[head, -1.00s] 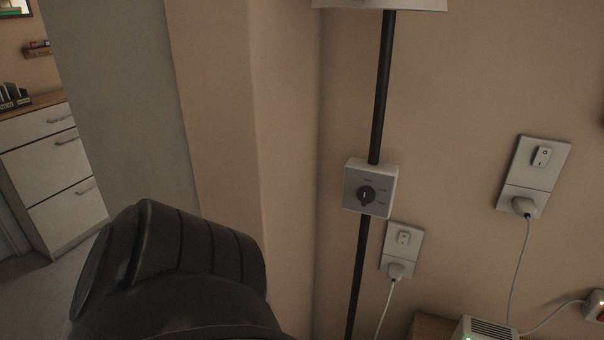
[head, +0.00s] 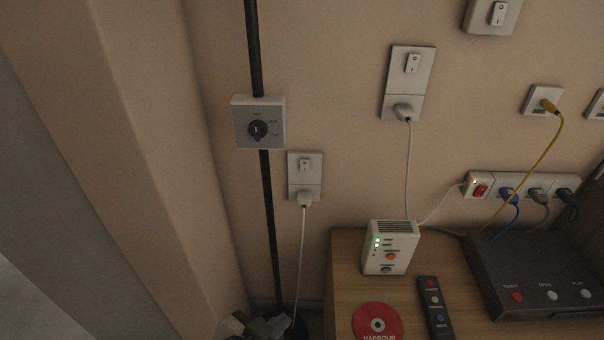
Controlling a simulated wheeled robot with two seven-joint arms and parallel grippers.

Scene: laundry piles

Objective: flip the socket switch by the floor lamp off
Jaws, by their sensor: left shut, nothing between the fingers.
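The floor lamp's black pole (head: 272,215) stands close to the wall, with a grey dial box (head: 243,108) on it. Just right of the pole is a white wall socket (head: 293,180) with a small rocker switch (head: 305,165) above a white plug (head: 305,199). Which way the rocker is set is too small to tell. My left gripper (head: 257,326) shows only in part at the bottom edge, low by the lamp's foot. It is shut and empty, well below the socket and apart from it. My right gripper is out of view.
A second switched socket (head: 421,82) is higher on the right, another plate (head: 480,16) above. A wooden cabinet (head: 345,258) at lower right bears a white box (head: 391,255), red disc (head: 362,320), remote (head: 434,305) and dark device (head: 535,275). A wall corner juts out left.

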